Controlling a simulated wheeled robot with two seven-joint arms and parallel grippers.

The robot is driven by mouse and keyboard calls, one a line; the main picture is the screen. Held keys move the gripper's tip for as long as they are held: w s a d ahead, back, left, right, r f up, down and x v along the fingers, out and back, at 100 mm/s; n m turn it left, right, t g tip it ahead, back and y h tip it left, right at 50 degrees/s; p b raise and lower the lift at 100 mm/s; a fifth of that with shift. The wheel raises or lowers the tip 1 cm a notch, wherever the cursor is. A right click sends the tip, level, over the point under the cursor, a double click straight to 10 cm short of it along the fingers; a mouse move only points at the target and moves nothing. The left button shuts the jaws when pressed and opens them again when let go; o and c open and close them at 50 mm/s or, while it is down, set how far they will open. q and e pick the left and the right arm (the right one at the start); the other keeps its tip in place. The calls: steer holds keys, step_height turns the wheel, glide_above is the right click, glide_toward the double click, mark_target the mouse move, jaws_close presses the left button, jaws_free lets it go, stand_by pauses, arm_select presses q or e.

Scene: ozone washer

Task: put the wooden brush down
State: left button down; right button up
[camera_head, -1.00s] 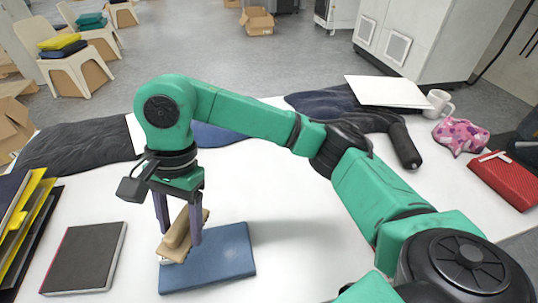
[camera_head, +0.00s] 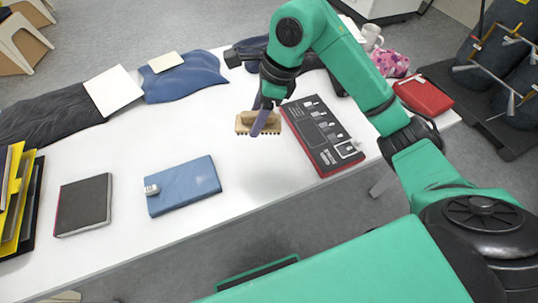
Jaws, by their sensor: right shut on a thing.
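The wooden brush (camera_head: 243,122) is light brown with short bristles facing down. My right gripper (camera_head: 264,118) is shut on it, its fingers pointing down across the brush's middle. The brush appears held above the white table (camera_head: 230,170), with a faint shadow on the table nearer me. It is just left of a black and red panel-like box (camera_head: 322,135). My left gripper is not in view.
A blue book (camera_head: 185,187) with a small white object (camera_head: 151,190) on it lies at the left front. A dark book (camera_head: 83,205) is further left. Blue cloth (camera_head: 190,80) lies at the back. The table between blue book and box is clear.

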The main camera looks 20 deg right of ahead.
mark_target(278, 125)
step_height(278, 125, down, 16)
steer(key=shift+f+p, duration=0.25)
steer(key=shift+p, duration=0.45)
steer(key=shift+f+b, duration=0.3)
steer(key=shift+f, duration=0.05)
steer(key=o, duration=1.3)
steer(key=shift+r, duration=0.1)
steer(key=shift+r, duration=0.15)
steer(key=v, duration=1.2)
steer(key=shift+r+b, duration=0.1)
steer(key=shift+b, duration=0.25)
